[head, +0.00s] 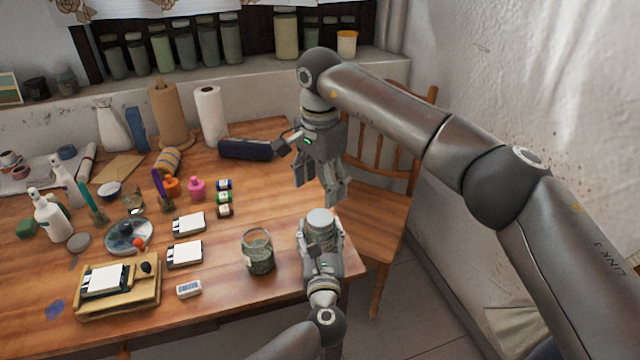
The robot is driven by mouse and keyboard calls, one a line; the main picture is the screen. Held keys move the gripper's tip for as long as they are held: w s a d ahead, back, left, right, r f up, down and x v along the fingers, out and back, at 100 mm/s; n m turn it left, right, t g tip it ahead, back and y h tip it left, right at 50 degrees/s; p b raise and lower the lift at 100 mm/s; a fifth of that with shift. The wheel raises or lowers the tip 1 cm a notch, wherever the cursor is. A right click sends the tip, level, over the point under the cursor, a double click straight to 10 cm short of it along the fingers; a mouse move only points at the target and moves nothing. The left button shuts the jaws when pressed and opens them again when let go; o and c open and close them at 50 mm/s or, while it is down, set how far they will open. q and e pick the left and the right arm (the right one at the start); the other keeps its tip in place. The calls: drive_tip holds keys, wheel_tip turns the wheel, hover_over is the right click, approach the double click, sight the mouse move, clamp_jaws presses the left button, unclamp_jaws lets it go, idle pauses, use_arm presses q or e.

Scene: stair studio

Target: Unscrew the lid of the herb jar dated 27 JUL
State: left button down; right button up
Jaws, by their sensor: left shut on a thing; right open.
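A glass herb jar with a pale grey lid (320,217) stands upright near the table's right front corner. My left gripper (321,246) is shut on this jar's body from the front and hides much of it. My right gripper (320,194) is open and empty above the lid, fingers pointing down, apart from it in the picture. A second glass jar (258,252) with greenish contents and a pale label stands to the left. No date can be read on either jar.
The wooden table (220,310) holds small ink bottles (224,197), note pads (185,254), a white eraser box (189,289) and a wooden tray (118,310) left of the jars. A dark case (246,149) lies behind. A wooden chair (380,215) stands at the right edge.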

sight(320, 217)
drive_tip(key=m, duration=1.4)
drive_tip(key=shift+m, duration=0.4)
drive_tip(key=m, duration=1.7)
drive_tip(key=shift+m, duration=0.3)
drive_tip(key=m, duration=0.8)
drive_tip(key=shift+m, duration=0.4)
drive_tip(key=m, duration=0.4)
drive_tip(key=shift+m, duration=0.3)
drive_tip(key=shift+f, duration=4.05)
